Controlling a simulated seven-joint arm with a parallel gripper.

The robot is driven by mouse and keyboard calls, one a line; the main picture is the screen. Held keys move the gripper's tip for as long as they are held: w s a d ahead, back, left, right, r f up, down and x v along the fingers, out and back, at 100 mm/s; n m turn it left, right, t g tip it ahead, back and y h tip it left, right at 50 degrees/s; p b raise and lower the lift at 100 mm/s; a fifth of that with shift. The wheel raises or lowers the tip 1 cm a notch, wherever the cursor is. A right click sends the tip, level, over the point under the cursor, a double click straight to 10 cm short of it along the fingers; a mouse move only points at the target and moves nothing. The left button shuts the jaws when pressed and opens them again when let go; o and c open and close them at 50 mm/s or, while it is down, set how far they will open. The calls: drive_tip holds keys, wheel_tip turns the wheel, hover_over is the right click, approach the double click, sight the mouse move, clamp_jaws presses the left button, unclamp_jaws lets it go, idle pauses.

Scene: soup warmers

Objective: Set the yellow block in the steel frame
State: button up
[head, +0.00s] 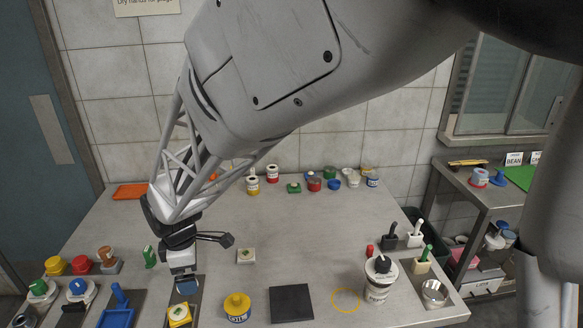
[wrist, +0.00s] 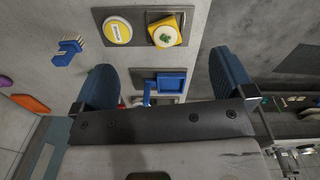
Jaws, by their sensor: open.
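The yellow block (head: 179,314) lies on a dark plate (head: 196,291) near the front of the table. It has a white disc with a green mark on top and also shows in the wrist view (wrist: 178,24), near the top. My gripper (head: 187,287) hangs just behind the block in the head view, with one blue fingertip showing. In the wrist view my gripper (wrist: 166,72) has its two blue fingers wide apart, with nothing held between them. The block is beyond the fingertips and apart from them. I cannot surely pick out the steel frame.
A yellow-lidded jar (head: 237,307) and a black square mat (head: 291,303) stand to the right. A blue tray (head: 117,311) lies to the left. The table's middle is mostly clear.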

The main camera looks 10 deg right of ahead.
drive_tip(key=s+d+r+m, duration=0.2)
drive_tip(key=d+r+m, duration=0.15)
drive_tip(key=d, duration=0.35)
drive_tip(key=s+d+r+m+t, duration=0.1)
drive_tip(key=d+r+m, duration=0.25)
drive_tip(key=d, duration=0.45)
drive_tip(key=s+d+r+m, duration=0.2)
drive_tip(key=d+r+m, duration=0.15)
drive_tip(key=d, duration=0.35)
drive_tip(key=s+d+r+m+t, duration=0.1)
drive_tip(key=s+d+r+m, duration=0.3)
drive_tip(key=s+d+m, duration=0.5)
drive_tip(key=s+d, duration=0.3)
drive_tip(key=d, duration=0.2)
drive_tip(key=shift+s+m, duration=0.35)
